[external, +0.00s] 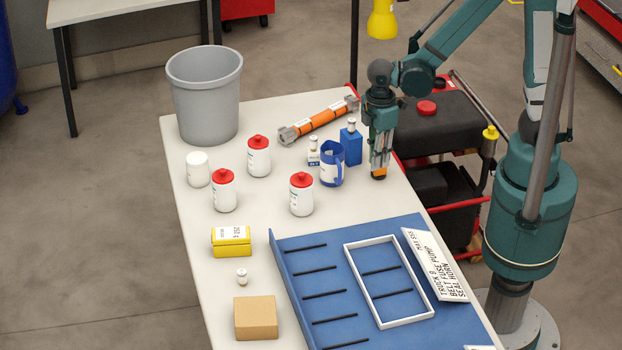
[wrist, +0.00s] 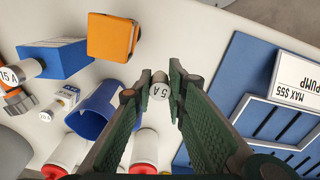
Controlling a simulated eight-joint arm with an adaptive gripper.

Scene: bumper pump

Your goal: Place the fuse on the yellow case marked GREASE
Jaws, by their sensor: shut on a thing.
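My gripper (external: 378,174) points down over the far right part of the table, right of the blue mug. In the wrist view its fingers (wrist: 155,88) are around a small pale fuse (wrist: 160,90) marked "5 A". The fuse cannot be made out in the external view. A yellow case (external: 231,241) with a white label on top sits at the table's left side, well away from my gripper. Its lettering is too small to read for certain.
A blue box (external: 351,148), the blue mug (external: 331,166) and an orange box (wrist: 113,38) stand close to my gripper. Red-capped bottles (external: 301,194) stand between it and the yellow case. A blue tray (external: 310,262) with a white frame fills the front right. A cardboard box (external: 255,318) sits front left.

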